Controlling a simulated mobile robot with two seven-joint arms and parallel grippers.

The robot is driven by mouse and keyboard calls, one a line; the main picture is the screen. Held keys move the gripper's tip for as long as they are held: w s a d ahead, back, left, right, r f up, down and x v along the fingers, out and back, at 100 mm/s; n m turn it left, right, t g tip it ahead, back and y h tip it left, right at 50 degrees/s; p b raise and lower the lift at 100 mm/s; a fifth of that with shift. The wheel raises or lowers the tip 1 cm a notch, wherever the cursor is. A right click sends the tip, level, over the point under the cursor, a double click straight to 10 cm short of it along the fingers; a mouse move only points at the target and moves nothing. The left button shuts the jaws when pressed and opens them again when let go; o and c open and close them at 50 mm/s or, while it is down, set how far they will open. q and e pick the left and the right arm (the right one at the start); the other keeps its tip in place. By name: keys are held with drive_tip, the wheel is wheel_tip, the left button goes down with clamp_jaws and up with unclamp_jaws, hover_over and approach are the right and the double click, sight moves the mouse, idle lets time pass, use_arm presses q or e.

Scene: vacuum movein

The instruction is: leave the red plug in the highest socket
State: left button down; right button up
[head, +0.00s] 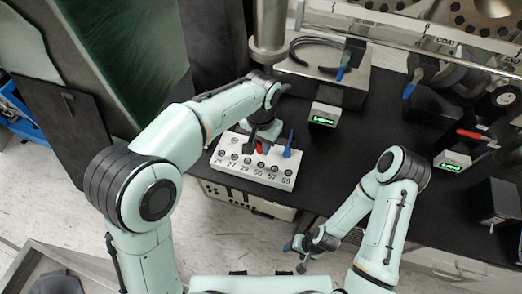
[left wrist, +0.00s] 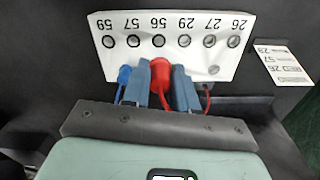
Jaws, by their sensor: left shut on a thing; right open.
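The white socket block (head: 225,168) has a front row of sockets labelled 26, 27, 29, 56, 57, 59; it appears upside down in the left wrist view (left wrist: 110,68). The 59 socket (left wrist: 107,42) is at its left end there and looks empty. My left gripper (head: 262,138) is shut on the red plug (left wrist: 160,74), its blue fingers on either side, at the block's back row. I cannot tell whether the plug's tip sits in a hole. A blue plug (head: 289,146) stands at the back row's right end. My right gripper (head: 303,251) is open and empty, well in front of the block.
A label card (left wrist: 284,62) with numbers lies beside the block. A red cable (left wrist: 206,98) shows by my left fingers. A small green-lit display (head: 323,115) stands behind the block, and another (head: 453,161) at the right.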

use_arm(q)
drive_tip(key=w+a+f, duration=0.2)
drive_tip(key=w+a, duration=0.1)
drive_tip(key=a, duration=0.5)
drive_tip(key=shift+s+a+f+b, duration=0.1)
drive_tip(key=shift+s+f+b, duration=0.05)
drive_tip(key=shift+f+b, duration=0.9)
drive_tip(key=shift+s+f+b, duration=0.1)
drive_tip(key=shift+f+b, duration=0.6)
drive_tip(key=shift+f, duration=0.5)
use_arm(e)
drive_tip(key=s+f, duration=0.1)
drive_tip(key=f, duration=0.1)
drive_tip(key=s+f, duration=0.2)
drive_tip(key=shift+s+f, duration=0.25)
drive_tip(key=shift+w+r, duration=0.2)
drive_tip(key=shift+r, duration=0.1)
use_arm(q)
drive_tip(key=shift+w+f, duration=0.1)
drive_tip(key=shift+f, duration=0.95)
use_arm(e)
drive_tip(key=shift+s+f, duration=0.35)
drive_tip(key=shift+f, duration=0.25)
use_arm(q)
drive_tip(key=c, duration=0.8)
unclamp_jaws()
